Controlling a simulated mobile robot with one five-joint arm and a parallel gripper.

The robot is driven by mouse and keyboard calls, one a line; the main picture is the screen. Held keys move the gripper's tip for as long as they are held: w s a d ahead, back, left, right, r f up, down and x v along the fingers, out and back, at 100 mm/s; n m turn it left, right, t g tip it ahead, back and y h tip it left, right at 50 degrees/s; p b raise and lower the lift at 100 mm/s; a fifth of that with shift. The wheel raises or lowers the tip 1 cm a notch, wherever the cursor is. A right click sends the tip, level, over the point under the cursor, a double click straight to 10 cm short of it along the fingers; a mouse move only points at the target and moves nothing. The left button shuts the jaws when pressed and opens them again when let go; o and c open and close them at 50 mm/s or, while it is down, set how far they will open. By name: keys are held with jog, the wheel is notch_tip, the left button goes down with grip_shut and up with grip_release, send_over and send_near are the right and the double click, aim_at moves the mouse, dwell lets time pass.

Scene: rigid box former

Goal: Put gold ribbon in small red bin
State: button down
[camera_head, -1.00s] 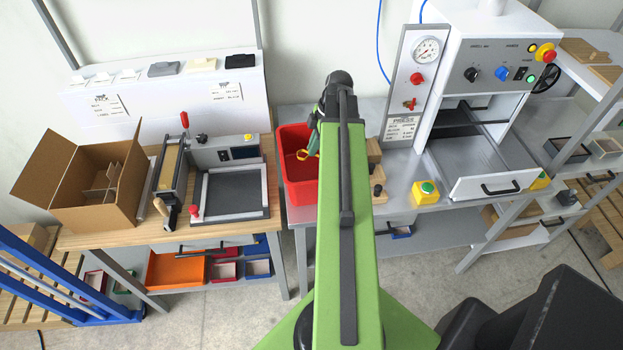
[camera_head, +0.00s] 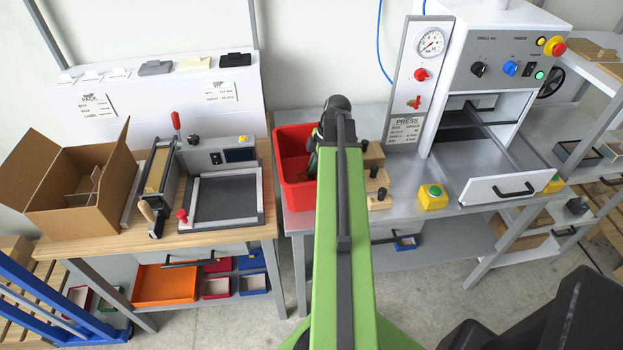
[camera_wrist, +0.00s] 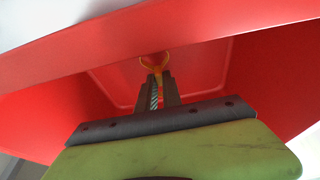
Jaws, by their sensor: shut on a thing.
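The gold ribbon (camera_wrist: 155,62) is a small yellow-gold loop at the fingertips in the wrist view. My gripper (camera_wrist: 157,77) is shut on it. Red walls and a red floor of the large red bin (camera_wrist: 110,62) surround the fingers in that view. In the head view the red bin (camera_head: 291,147) stands at the left end of the grey steel bench, and my gripper (camera_head: 312,164) is at its right side, partly hidden by my arm. The ribbon is hidden there. Smaller red bins (camera_head: 216,288) sit on the shelf under the wooden table.
The wooden table holds an open cardboard box (camera_head: 80,190) and a sealer (camera_head: 215,185). Wooden blocks (camera_head: 376,185) stand right of my arm. A press (camera_head: 480,100) with a drawer fills the bench's right. An orange tray (camera_head: 163,284) and blue bins (camera_head: 252,284) share the lower shelf.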

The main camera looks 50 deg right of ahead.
jog(key=shift+f, duration=0.45)
jog(key=c, duration=1.5)
grip_release()
jog(key=p+v, duration=1.2)
